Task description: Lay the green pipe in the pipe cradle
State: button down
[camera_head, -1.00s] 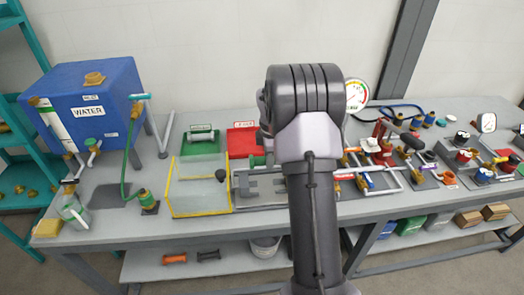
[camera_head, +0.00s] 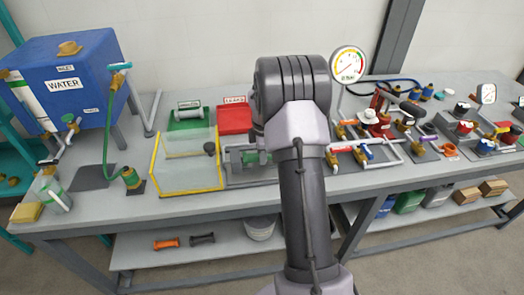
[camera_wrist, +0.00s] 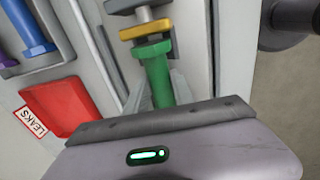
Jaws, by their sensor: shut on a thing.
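The green pipe (camera_wrist: 155,75) stands out in the wrist view, with a wide green flange at its upper end. My gripper (camera_wrist: 160,92) is shut on it, with grey fingers on either side. Past the flange are a yellow ring (camera_wrist: 145,29) and grey blocks. I cannot tell whether the flange touches the ring. In the head view a short green part (camera_head: 251,157) shows left of my arm, at a grey fixture (camera_head: 233,157); my gripper is hidden there. I cannot tell for sure which part is the pipe cradle.
A clear tank with yellow edges (camera_head: 187,190) stands left of the fixture. Behind are a green tray (camera_head: 190,125) with a grey cylinder and a red LEAKS tray (camera_head: 234,121), also in the wrist view (camera_wrist: 65,103). Valves and piping (camera_head: 365,153) crowd the right.

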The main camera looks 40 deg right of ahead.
jog(key=shift+f, duration=0.25)
dwell(0.6)
jog(key=c, duration=1)
grip_release()
